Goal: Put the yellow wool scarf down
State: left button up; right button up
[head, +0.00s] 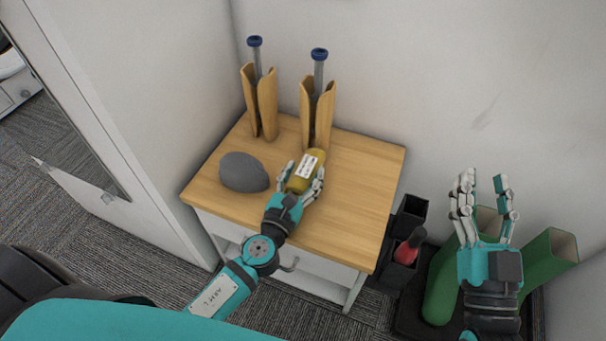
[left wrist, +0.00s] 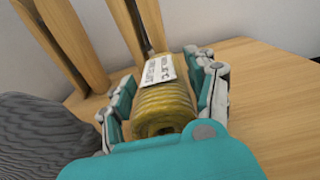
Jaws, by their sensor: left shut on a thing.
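The yellow wool scarf (head: 300,180) is a rolled, ribbed bundle with a white printed label band. My left gripper (head: 304,178) is shut on it, with fingers on both sides, over the middle of the wooden tabletop (head: 360,180). In the left wrist view the scarf (left wrist: 162,108) lies between the fingers (left wrist: 165,95), its rolled end facing the camera. I cannot tell whether its underside touches the wood. My right gripper (head: 485,205) is open and empty, raised in front of the green boots at the right.
A grey rounded thing (head: 243,172) sits left of the scarf. Two tan wooden shoe-tree-like stands (head: 260,100) (head: 317,110) with blue knobs stand at the back. Green boots (head: 545,260) and a black holder with a red item (head: 405,250) are on the floor. The table's right side is clear.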

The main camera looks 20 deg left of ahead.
pick_arm(q)
jog(key=shift+f, duration=0.1)
jog(key=o, duration=1.3)
jog(key=shift+c, duration=0.2)
